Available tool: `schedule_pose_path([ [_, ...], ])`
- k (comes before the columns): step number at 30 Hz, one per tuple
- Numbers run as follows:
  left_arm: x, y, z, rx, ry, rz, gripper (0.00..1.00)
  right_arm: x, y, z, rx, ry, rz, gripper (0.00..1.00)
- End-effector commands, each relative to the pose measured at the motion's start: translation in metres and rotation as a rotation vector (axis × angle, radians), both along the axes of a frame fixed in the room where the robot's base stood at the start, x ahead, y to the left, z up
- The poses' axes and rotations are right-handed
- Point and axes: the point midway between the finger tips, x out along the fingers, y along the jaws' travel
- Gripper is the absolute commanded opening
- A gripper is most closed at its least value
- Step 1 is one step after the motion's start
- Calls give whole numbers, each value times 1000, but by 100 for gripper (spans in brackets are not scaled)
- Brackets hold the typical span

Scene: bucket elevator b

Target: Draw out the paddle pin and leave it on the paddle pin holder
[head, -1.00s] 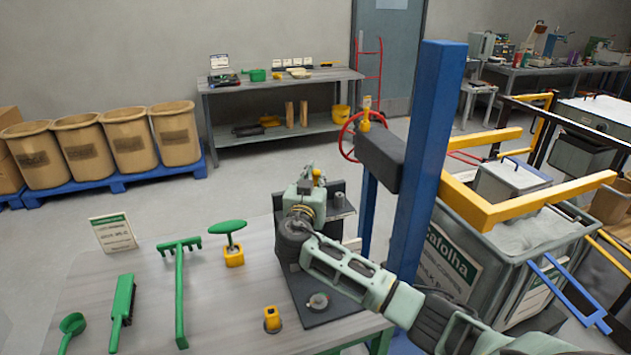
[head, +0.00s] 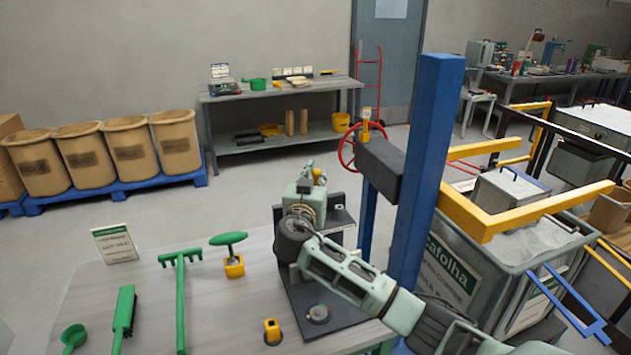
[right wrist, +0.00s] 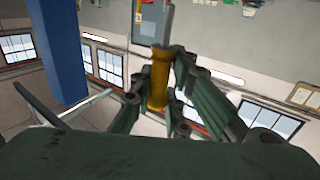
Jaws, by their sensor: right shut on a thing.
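My right gripper (head: 317,175) reaches over the black fixture (head: 340,222) on the near table in the head view. In the right wrist view my right gripper (right wrist: 158,95) is shut on the paddle pin's yellow handle (right wrist: 158,80). The pin's grey metal part runs up to the top edge of that view. I cannot tell whether its end is free of the fixture. A small yellow block with a dark opening (head: 272,331), likely the paddle pin holder, stands empty left of the fixture. My left gripper is not in view.
A yellow holder (head: 234,268) carries a green-handled tool. A green rake (head: 180,295), brush (head: 124,315) and scoop (head: 73,338) lie at the left. A blue post (head: 425,170) and yellow bars (head: 530,210) stand right of the arm.

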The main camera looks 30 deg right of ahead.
Motion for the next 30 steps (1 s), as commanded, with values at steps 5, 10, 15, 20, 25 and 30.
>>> schedule_pose_path([
  [5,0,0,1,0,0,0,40,0,0,4,1,-1,0,0],
  [10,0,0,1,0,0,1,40,0,0,4,0,-1,0,0],
  [15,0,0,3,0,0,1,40,0,0,7,0,-1,0,0],
  [20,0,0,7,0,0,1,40,0,0,20,1,-2,1,0],
  [25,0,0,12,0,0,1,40,0,0,34,1,-1,1,0],
  [30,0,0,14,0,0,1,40,0,0,43,1,-1,0,0],
])
